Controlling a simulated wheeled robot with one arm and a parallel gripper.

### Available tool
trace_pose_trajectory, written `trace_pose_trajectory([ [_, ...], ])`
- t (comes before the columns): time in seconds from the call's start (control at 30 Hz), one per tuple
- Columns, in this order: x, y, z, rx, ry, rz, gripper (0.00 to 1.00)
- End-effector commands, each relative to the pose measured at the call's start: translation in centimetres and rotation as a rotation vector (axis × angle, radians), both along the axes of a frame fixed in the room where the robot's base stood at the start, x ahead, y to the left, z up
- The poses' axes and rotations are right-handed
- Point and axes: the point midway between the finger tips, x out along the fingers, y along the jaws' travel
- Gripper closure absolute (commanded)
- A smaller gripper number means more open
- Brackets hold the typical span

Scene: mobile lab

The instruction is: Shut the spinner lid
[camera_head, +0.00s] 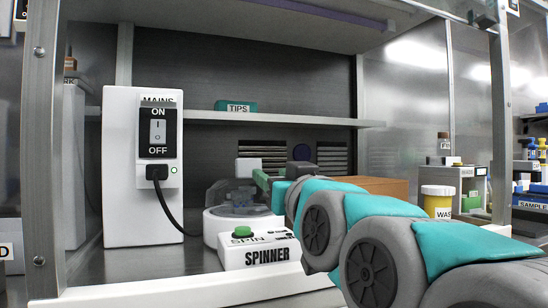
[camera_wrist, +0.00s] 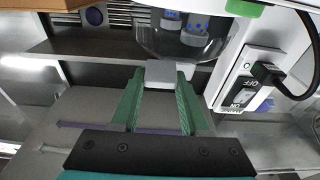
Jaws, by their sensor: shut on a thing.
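The white spinner (camera_head: 260,253) stands on the bench with a green button (camera_head: 242,231) on its front panel. Its clear domed lid (camera_head: 235,196) is over the bowl, and it also shows in the wrist view (camera_wrist: 205,50), with blue-dotted parts visible through it. I cannot tell how far the lid is tilted. A grey block, seemingly the lid's handle (camera_wrist: 166,73), also shows in the head view (camera_head: 249,168), above the dome. My gripper (camera_head: 260,178) is shut on this block, with its green fingers (camera_wrist: 162,78) on either side. My arm hides the right of the spinner.
A white mains switch box (camera_head: 143,215) stands left of the spinner, its black cable (camera_head: 167,212) hanging close to it. A shelf (camera_head: 300,120) with a green tips box (camera_head: 236,106) runs above. A yellow waste jar (camera_head: 437,202) stands right, beyond my arm.

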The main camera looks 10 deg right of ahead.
Motion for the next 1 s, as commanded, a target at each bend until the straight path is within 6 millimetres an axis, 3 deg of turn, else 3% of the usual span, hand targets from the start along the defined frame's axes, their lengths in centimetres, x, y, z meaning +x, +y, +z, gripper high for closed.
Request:
trace_pose_trajectory([
  [0.03, 0.1, 0.3, -1.3, -0.005, 0.014, 0.001, 1.0],
  [0.3, -0.1, 0.7, -3.3, -0.005, 0.017, 0.001, 1.0],
  [0.87, 0.1, 1.0, -5.0, -0.01, 0.042, 0.003, 1.0],
  [0.9, 0.1, 1.0, -5.0, -0.009, 0.042, 0.003, 0.53],
  [1.0, 0.1, 1.0, -5.1, -0.01, 0.044, 0.003, 0.42],
])
